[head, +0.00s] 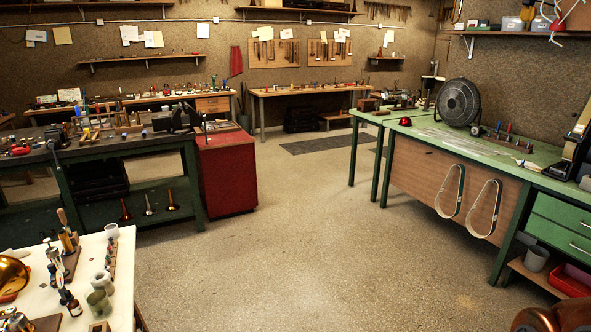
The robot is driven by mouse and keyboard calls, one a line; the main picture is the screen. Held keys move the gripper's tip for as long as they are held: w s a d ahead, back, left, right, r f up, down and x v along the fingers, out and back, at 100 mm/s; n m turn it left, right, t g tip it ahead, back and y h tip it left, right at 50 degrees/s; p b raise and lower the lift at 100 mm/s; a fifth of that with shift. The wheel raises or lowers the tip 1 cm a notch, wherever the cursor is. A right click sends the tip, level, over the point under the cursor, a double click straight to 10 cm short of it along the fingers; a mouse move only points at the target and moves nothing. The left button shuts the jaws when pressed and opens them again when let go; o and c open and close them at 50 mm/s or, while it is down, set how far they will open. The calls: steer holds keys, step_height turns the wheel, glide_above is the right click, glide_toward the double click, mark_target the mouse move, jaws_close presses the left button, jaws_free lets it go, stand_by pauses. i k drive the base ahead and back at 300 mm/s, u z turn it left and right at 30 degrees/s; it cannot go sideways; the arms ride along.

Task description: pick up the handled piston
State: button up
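I cannot single out the handled piston for certain. A brass piece with a wooden handle (65,231) stands upright at the lower left, on the white-topped table (128,262), and may be it. Small metal parts and bottles stand close around it. Other small upright parts on the dark bench and the far benches are too small to tell apart. My gripper is not in view.
A dark workbench (110,143) with a red cabinet (226,172) stands at the left. A green bench (470,150) with a black fan (459,103) runs along the right. Open speckled floor (300,240) lies between them. A wooden bench (310,91) stands at the back wall.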

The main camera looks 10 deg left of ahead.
mark_target(60, 212)
steer(key=u, duration=0.35)
steer(key=i, duration=1.7)
steer(key=u, duration=1.75)
steer(key=i, duration=0.9)
steer(key=u, duration=0.65)
